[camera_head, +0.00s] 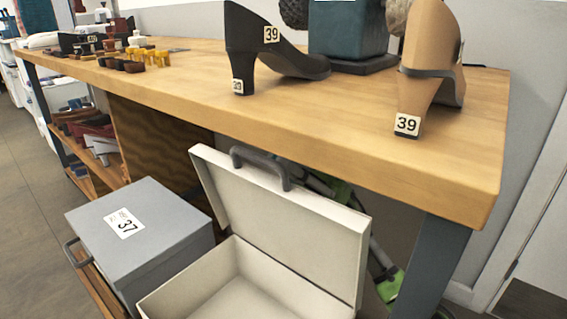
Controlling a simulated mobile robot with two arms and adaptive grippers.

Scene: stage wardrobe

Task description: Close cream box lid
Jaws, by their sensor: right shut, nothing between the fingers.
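The cream box (215,262) stands low, in front of the wooden table, at the bottom centre of the head view. Its lid (290,226) is open and stands up, leaning back, with the pale inner side facing me. A dark grey handle (262,163) sits on the lid's upper edge. The inside of the box that shows is empty; its front part is cut off by the picture's lower edge. Neither of my grippers can be made out in this view.
A wooden table (400,160) runs behind and above the lid, its edge close to it. On it stand a black shoe (262,50) and a tan shoe (428,62). A closed grey box (140,235) marked 37 is left of the cream box. A dark table leg (432,265) is at right.

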